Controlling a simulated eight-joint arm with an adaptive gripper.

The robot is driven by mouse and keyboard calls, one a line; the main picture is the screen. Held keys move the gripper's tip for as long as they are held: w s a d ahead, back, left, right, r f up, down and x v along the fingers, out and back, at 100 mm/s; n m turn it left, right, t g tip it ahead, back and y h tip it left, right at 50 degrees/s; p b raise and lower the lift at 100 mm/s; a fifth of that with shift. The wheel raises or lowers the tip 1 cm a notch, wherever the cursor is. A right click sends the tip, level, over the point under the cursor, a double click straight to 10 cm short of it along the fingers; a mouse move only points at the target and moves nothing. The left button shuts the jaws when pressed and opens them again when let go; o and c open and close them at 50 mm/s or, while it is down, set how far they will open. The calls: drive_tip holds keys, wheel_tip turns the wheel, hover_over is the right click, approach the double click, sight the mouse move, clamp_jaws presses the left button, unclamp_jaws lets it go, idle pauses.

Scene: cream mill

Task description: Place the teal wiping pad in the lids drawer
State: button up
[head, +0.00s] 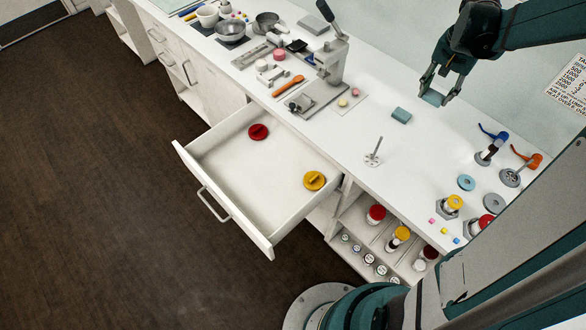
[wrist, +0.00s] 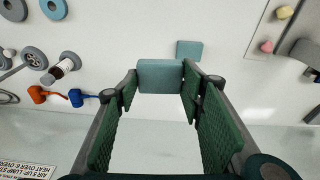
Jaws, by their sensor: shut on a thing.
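My gripper (head: 436,94) is raised above the right part of the white counter, shut on a teal wiping pad (head: 433,98). In the wrist view the held pad (wrist: 160,75) sits between the two fingertips. A second teal pad (head: 401,115) of similar look lies flat on the counter, to the left of and below my gripper in the head view; it also shows just beyond the held one in the wrist view (wrist: 189,49). The white drawer (head: 223,210) is pulled open and holds a red lid (head: 258,132) and a yellow lid (head: 314,180). Its floor is bare between them.
A stand with a small disc base (head: 373,158) stands on the counter near the drawer. A grey lever press (head: 332,62) stands farther back. Blue (head: 488,150) and orange-handled (head: 520,168) tools stand to the right. Open shelves with jars (head: 376,214) are right of the drawer.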

drive_tip(key=s+a+n+b, duration=0.3)
drive_tip(key=a, duration=1.3)
drive_tip(key=s+a+n+b, duration=0.3)
drive_tip(key=a, duration=1.3)
drive_tip(key=s+a+f+n+y+b, duration=0.15)
drive_tip(key=s+a+n+b, duration=0.55)
drive_tip(key=s+a, duration=1.35)
wheel_tip(320, 180, down, 22)
drive_tip(key=shift+f+y, duration=0.15)
drive_tip(key=shift+y, duration=0.1)
drive_tip(key=b, duration=0.2)
hover_over(273, 213)
drive_tip(key=shift+s+d+f, duration=0.1)
drive_tip(key=shift+s+f, duration=0.05)
drive_tip(key=shift+f, duration=1.3)
drive_tip(key=shift+s+d+f, duration=0.1)
drive_tip(key=shift+f, duration=1.35)
drive_tip(key=shift+f+b, duration=0.7)
drive_tip(key=shift+f, duration=1.35)
